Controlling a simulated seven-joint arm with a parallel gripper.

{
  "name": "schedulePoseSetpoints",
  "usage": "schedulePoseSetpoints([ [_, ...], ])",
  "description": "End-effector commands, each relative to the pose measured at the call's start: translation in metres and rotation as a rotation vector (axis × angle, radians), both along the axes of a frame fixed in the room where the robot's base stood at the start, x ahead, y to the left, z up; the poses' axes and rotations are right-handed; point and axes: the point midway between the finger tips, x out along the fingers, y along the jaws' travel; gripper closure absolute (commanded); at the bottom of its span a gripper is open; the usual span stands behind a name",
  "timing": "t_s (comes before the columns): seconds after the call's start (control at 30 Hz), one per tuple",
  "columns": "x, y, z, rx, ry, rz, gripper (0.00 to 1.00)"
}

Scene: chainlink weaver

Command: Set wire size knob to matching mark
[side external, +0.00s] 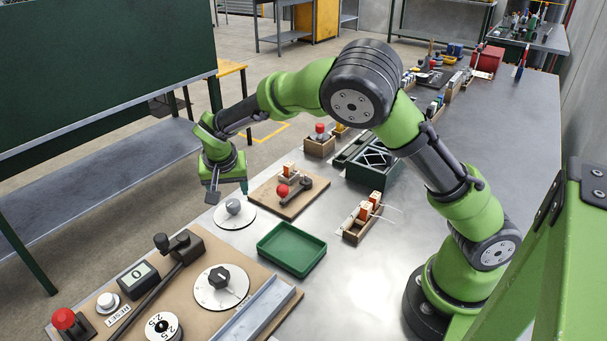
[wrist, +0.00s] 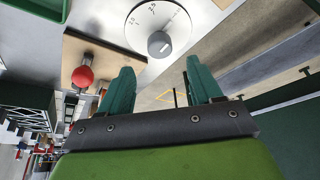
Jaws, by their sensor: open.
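A white dial plate (side external: 234,216) with a round grey knob (side external: 233,206) lies flat on the metal table. In the wrist view the dial (wrist: 172,22) has printed number marks along its edge, and its grey knob (wrist: 160,44) shows just beyond the fingertips. The marks are too small to read surely. My gripper (side external: 229,188) is open and empty, above and close to this knob, not holding it. In the wrist view its two green fingers (wrist: 159,72) stand apart, with nothing between them. A marked "2.5" dial (side external: 163,326) sits on the front panel.
A wooden board (side external: 290,193) with a red-balled lever (side external: 282,190) stands beside the dial. A green tray (side external: 292,249) lies nearer. The front panel (side external: 270,306) carries another dial with a black knob (side external: 219,278), a long lever and a red button (side external: 64,319).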

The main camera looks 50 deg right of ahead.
Motion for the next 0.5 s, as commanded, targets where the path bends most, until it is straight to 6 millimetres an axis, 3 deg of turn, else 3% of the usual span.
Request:
schedulePoseSetpoints([
  [0.2, 0.011, -0.012, -0.040, -0.001, 0.003, -0.001, 0.36],
  [0.5, 0.018, -0.018, -0.061, 0.000, 0.000, 0.001, 0.36],
])
